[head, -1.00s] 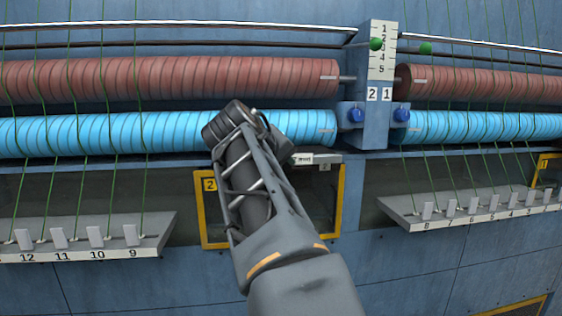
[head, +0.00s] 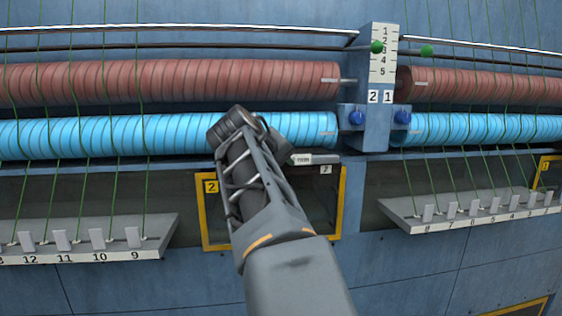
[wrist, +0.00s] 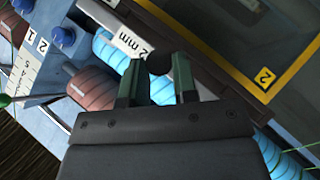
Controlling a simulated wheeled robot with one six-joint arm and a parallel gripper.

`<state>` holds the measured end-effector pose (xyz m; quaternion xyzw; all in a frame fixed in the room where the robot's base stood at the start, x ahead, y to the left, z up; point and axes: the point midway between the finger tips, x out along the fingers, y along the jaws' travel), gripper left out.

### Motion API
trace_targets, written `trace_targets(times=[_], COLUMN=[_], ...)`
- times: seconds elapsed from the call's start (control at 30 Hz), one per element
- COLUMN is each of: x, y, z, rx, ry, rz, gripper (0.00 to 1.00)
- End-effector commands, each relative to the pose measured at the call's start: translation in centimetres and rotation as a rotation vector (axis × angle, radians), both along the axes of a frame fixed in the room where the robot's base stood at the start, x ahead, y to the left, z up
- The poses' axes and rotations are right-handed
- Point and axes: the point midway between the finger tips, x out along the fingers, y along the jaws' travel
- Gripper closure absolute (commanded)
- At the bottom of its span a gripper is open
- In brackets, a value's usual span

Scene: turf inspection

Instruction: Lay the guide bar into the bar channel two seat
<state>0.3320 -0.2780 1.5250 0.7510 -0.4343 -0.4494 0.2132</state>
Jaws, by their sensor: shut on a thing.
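My gripper (wrist: 158,72) shows in the wrist view with its two green fingers on either side of a dark round piece (wrist: 159,62). I take this as part of the guide bar, whose full length I cannot make out. Just beside the fingers is a grey bar-like piece with a white "2 mm" label (wrist: 132,43). In the head view a labelled grey piece (head: 318,159) lies at the top edge of a yellow-framed opening marked 2 (head: 205,225), just right of my wrist. My arm hides most of the gripper there. The channel two seat is not clearly visible.
Blue rollers (head: 75,136) and brown rollers (head: 180,80) run across behind my arm. A post (head: 384,55) numbered 1 to 5 stands between the rollers, with blue knobs (head: 357,118). Numbered ledges (head: 90,252) with green yarns stick out on both sides.

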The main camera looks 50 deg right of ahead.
Motion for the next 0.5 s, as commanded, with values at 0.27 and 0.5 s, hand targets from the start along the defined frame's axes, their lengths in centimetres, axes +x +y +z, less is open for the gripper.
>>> trace_targets(times=[0.27,0.5], x=[0.7,1.3], y=[-0.6,-1.1], z=[0.1,0.2], rx=[-0.001,-0.002], ry=[-0.001,-0.002], rz=[-0.001,0.0], gripper=[1.0,1.0])
